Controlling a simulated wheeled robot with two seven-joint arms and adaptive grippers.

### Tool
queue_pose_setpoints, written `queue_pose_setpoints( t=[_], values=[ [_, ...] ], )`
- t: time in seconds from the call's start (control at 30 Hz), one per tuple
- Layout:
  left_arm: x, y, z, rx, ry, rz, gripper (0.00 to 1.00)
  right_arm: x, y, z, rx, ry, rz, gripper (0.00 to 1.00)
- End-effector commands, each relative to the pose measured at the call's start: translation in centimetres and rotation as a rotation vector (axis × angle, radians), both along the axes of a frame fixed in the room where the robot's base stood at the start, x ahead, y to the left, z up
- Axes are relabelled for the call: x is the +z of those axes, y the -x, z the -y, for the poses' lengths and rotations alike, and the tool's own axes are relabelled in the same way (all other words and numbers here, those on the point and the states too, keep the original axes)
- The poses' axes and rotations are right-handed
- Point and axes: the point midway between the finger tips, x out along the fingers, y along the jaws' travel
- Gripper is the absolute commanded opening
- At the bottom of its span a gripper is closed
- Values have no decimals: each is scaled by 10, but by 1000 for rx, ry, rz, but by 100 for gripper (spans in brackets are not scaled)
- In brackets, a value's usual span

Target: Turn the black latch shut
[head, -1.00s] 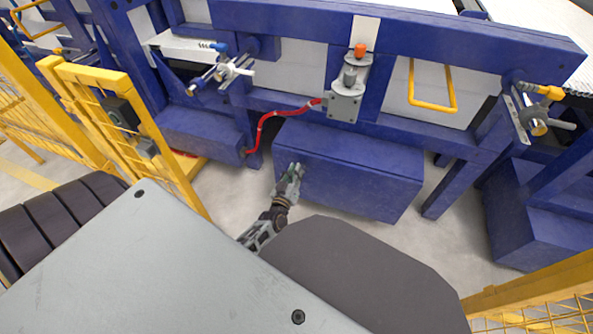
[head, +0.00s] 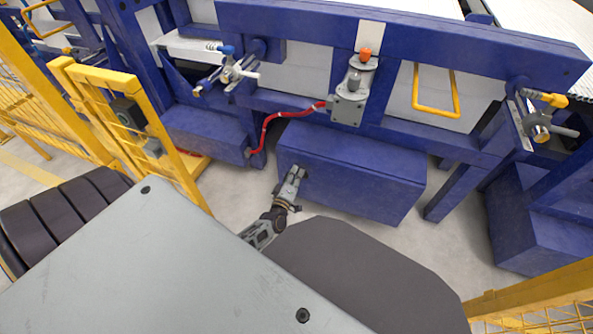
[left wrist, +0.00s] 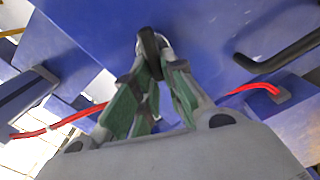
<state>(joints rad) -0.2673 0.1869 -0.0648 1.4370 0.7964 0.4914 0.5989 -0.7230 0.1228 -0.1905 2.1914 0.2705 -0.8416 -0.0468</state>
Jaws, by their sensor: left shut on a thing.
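My left gripper (head: 298,173) is at the near left part of the blue box under the machine frame. In the left wrist view its green-padded fingers (left wrist: 155,68) close around the black latch (left wrist: 147,42), which sits on a blue face with a silvery ring at its base. The gripper is shut on the latch, and the fingers hide part of it. In the head view the latch is too small and covered to make out clearly. My right gripper is not in view.
A black bar handle (left wrist: 280,55) stands to the right of the latch. A red hose (head: 282,115) runs above the blue box (head: 350,175). A yellow fence (head: 130,110) stands at left. Grey floor is open around the box's right end.

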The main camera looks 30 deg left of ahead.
Motion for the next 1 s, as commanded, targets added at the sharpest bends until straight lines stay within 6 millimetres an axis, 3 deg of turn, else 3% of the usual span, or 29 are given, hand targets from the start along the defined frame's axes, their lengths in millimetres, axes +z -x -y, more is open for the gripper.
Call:
queue_pose_setpoints(
  t=[0.5, 1.0],
  values=[
    [-9, 1, -3, 1, 343, 83, 0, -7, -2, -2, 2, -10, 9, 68],
    [-11, 1, -3, 1, 417, 100, 0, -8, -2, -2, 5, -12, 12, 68]
  ],
)
